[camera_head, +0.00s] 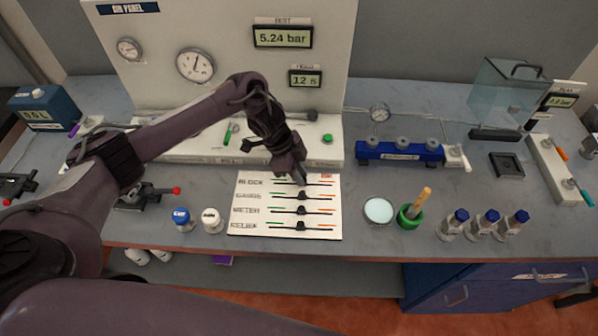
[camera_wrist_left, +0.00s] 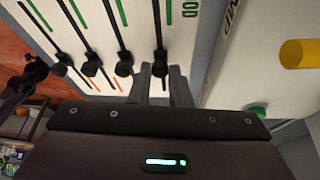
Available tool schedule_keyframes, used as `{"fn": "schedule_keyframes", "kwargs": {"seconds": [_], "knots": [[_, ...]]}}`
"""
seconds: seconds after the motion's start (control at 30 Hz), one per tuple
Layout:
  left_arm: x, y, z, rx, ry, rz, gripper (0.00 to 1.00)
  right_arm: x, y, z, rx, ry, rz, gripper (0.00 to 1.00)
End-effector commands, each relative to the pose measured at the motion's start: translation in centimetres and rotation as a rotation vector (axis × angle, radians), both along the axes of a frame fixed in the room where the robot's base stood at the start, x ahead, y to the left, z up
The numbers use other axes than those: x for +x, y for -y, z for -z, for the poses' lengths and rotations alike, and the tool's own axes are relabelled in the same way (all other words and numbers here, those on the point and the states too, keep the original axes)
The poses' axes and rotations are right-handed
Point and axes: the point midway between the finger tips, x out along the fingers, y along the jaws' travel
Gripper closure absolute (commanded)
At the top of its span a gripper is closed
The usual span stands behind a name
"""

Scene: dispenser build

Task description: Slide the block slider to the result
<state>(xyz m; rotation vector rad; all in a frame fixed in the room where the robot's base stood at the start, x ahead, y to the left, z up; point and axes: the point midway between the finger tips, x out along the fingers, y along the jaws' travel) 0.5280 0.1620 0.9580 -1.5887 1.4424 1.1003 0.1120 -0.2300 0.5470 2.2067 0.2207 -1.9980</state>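The white slider panel (camera_head: 262,217) lies on the bench with rows marked BLOCK, GAUGES, METER and RELIEF. My left gripper (camera_head: 301,179) reaches down to the top row, BLOCK, and partly hides its knob. In the wrist view the black knob of the block slider (camera_wrist_left: 160,66) sits between the two fingertips of my left gripper (camera_wrist_left: 161,80), with little or no gap beside it. The knob is at the low part of its black track, away from the long green mark and near a short orange mark. The other rows' knobs stand apart from the gripper. My right gripper is not in view.
Blue-capped (camera_head: 182,217) and white-capped (camera_head: 211,219) bottles stand left of the panel. A pale round dish (camera_head: 378,210) and a green pot (camera_head: 409,217) stand right. A blue manifold (camera_head: 400,153) lies behind. The gauge board (camera_head: 226,26) rises at the back.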

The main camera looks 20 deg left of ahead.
Motion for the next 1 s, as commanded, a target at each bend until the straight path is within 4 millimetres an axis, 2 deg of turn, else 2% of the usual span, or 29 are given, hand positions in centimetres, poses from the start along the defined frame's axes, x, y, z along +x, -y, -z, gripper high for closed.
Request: {"fn": "schedule_keyframes", "kwargs": {"seconds": [0.1,0.3,0.37,0.53,0.67,1.0], "knots": [[0.0,0.0,0.0,0.0,0.001,-0.001,1.0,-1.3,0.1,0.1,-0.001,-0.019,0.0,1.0],[0.0,0.1,0.0,0.0,0.0,0.0,1.0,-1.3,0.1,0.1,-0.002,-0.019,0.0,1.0],[0.2,0.8,0.1,-0.001,0.001,0.001,1.0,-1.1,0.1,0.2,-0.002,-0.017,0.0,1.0],[1.2,4.3,0.1,-0.005,0.001,0.003,1.0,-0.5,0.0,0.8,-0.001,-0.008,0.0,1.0],[1.8,6.2,0.1,-0.004,0.0,0.002,1.0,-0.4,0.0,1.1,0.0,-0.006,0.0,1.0],[1.9,6.9,-0.1,-0.006,0.001,0.001,1.0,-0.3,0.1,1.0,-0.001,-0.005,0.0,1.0]]}}
